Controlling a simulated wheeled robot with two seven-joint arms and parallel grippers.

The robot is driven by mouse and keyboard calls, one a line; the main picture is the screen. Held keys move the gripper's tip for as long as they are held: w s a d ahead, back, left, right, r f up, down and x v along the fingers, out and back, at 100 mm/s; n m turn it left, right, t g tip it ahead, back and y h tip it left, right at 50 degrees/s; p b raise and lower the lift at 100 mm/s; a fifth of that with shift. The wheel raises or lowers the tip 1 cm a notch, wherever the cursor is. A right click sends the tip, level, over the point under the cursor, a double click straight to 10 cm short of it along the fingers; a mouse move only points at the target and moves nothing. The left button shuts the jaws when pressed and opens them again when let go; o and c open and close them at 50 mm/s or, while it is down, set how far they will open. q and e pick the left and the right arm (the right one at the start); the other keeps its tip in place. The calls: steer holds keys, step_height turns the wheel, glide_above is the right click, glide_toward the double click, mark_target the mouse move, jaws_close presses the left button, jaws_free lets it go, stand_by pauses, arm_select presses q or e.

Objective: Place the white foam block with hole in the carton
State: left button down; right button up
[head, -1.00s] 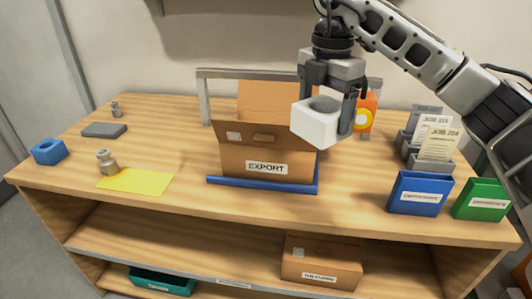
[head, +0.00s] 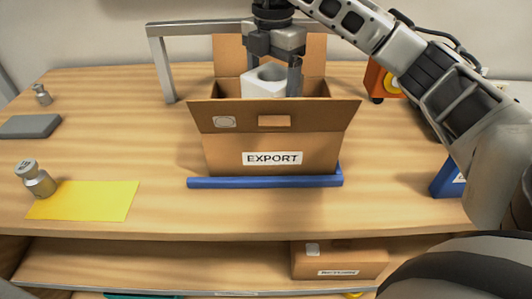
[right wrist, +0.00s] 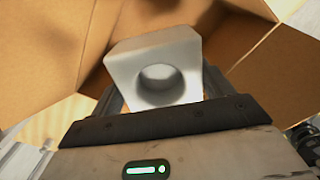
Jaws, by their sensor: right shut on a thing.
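The white foam block with a hole (head: 262,82) is held between the fingers of my right gripper (head: 278,80), over the mouth of the carton. In the right wrist view the block (right wrist: 155,62) sits between the fingers with its round hole facing the camera and the carton's brown walls around it. The carton (head: 225,152), marked EXPORT, stands open on the table with its flaps spread. The block's lower part is near the front flap's top edge; I cannot tell how deep it is. My left gripper is out of view.
A blue bar (head: 265,182) lies along the carton's front. A grey metal frame (head: 161,65) stands behind it. A metal weight (head: 37,180) stands by a yellow sheet (head: 85,201) at left. An orange device (head: 379,80) is at back right.

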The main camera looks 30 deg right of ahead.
step_height(320, 180, down, 12)
steer(key=shift+w+f+b, duration=0.1)
steer(key=shift+f+b, duration=0.1)
steer(key=shift+b, duration=0.2)
steer(key=shift+f, duration=0.25)
steer(key=o, duration=0.9)
steer(key=shift+r, duration=0.1)
steer(key=shift+r, duration=0.1)
step_height(320, 180, up, 12)
steer(key=shift+r+p, duration=0.1)
steer(key=shift+p, duration=0.2)
